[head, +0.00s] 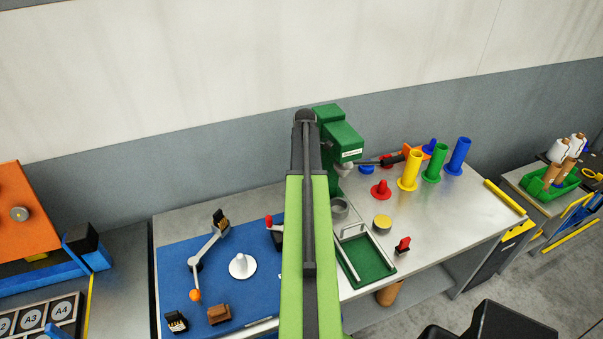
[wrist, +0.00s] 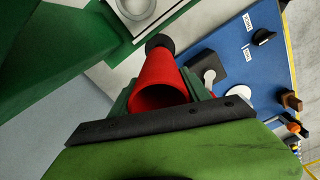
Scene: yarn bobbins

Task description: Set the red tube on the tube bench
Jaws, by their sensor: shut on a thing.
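A red tube (wrist: 160,78) shows in the wrist view, its open end toward the camera. My gripper (wrist: 160,90) is shut on it, with the dark fingers on either side. In the head view my arm hides the gripper, and I cannot make out the held tube there. The grey metal bench top (head: 455,205) carries a red peg on a round base (head: 381,189). Yellow (head: 409,171), green (head: 435,164) and blue (head: 458,156) tubes stand upright behind and right of that peg. I cannot tell the height of the held tube above the bench.
A green machine (head: 343,142) stands at the back, close to my arm. A green tray (head: 366,262) with a metal rail lies at the bench front. A blue mat (head: 225,295) with a jointed lever is on the left. The bench's right front is mostly clear.

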